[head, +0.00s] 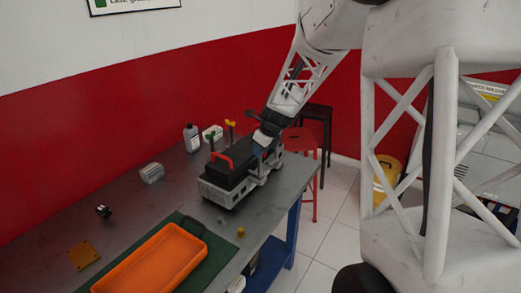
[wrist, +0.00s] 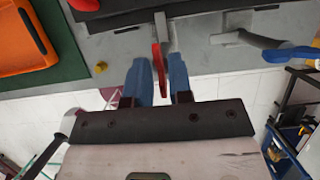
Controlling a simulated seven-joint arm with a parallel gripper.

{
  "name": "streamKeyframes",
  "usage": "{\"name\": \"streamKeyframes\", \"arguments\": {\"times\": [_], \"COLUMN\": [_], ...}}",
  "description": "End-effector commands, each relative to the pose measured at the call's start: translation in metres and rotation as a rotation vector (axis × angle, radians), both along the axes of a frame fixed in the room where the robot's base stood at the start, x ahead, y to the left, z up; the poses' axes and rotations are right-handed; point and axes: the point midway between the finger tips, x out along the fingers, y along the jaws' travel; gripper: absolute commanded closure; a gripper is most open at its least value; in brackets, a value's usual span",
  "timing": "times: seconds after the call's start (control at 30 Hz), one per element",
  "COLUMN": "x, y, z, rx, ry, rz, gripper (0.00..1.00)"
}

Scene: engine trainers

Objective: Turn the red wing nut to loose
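The red wing nut (wrist: 158,62) shows in the wrist view as a narrow upright red piece by a grey stem on the side of the engine trainer. In the head view my gripper (head: 264,140) is at the right side of the engine trainer (head: 224,191), and the wing nut is hidden there. The trainer has a black top, a grey base and a red handle (head: 220,157).
An orange tray (head: 150,262) lies on a green mat at the front of the grey table (head: 130,210). A bottle (head: 191,138) stands behind. A red stool (head: 302,140) stands beyond the table.

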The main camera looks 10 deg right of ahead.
Motion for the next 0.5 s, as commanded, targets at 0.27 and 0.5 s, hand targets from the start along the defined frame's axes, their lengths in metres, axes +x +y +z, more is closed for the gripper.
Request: {"name": "streamKeyframes", "arguments": {"times": [0.27,0.5], "x": [0.0000,-0.0001], "y": [0.0000,-0.0001], "z": [-0.0007,-0.0018], "rx": [0.000,0.000], "ry": [0.000,0.001], "rz": [0.000,0.008], "gripper": [1.00,1.00]}}
